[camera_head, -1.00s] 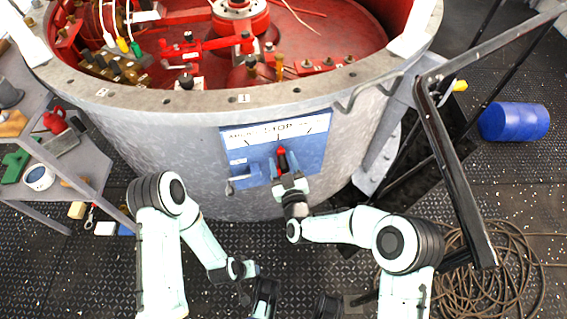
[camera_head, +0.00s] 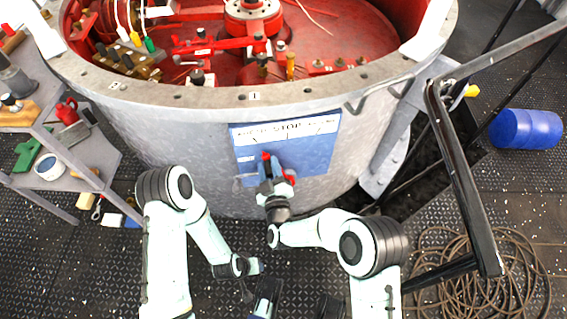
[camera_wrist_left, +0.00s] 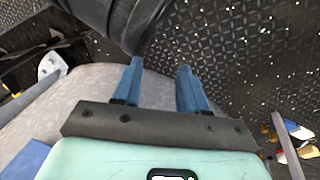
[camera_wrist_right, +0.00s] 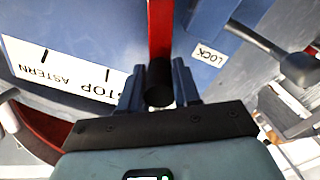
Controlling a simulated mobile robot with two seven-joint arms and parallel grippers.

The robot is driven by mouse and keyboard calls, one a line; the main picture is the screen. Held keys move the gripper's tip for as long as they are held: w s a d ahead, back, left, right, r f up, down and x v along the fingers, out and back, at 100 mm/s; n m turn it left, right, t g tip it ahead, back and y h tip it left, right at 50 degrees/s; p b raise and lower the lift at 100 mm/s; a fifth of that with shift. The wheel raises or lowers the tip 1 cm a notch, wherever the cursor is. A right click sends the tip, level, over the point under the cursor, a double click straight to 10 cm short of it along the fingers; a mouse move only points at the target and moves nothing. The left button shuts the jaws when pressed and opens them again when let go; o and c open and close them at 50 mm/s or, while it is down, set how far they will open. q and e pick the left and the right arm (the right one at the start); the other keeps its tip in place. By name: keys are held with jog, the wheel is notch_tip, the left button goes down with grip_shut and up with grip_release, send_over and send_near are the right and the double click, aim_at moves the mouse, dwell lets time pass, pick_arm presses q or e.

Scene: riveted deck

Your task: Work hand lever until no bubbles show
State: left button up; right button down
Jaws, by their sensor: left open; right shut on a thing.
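The hand lever is a red bar (camera_wrist_right: 160,30) with a black grip (camera_wrist_right: 158,92), mounted on a blue panel (camera_head: 318,152) on the drum's side. The panel's white scale strip reads STOP in the middle and ASTERN at one end. My right gripper (camera_wrist_right: 159,78) is shut on the black grip. In the head view the right gripper (camera_head: 270,184) hides much of the lever, leaving its red end (camera_head: 266,157) visible. My left gripper (camera_wrist_left: 158,78) is open and empty, low in front of the drum. I see no bubbles or sight glass.
The grey drum (camera_head: 200,150) holds red machinery. A black rail (camera_head: 462,180) and coiled hose (camera_head: 480,280) lie right, a blue barrel (camera_head: 526,129) beyond. A shelf (camera_head: 95,160) stands left.

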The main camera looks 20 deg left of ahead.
jog(key=shift+s+a+f, duration=0.25)
jog(key=shift+a, duration=0.05)
jog(key=c, duration=0.9)
grip_release()
jog(key=shift+o, duration=0.2)
jog(key=shift+w+d, duration=0.1)
jog(key=shift+r, duration=0.1)
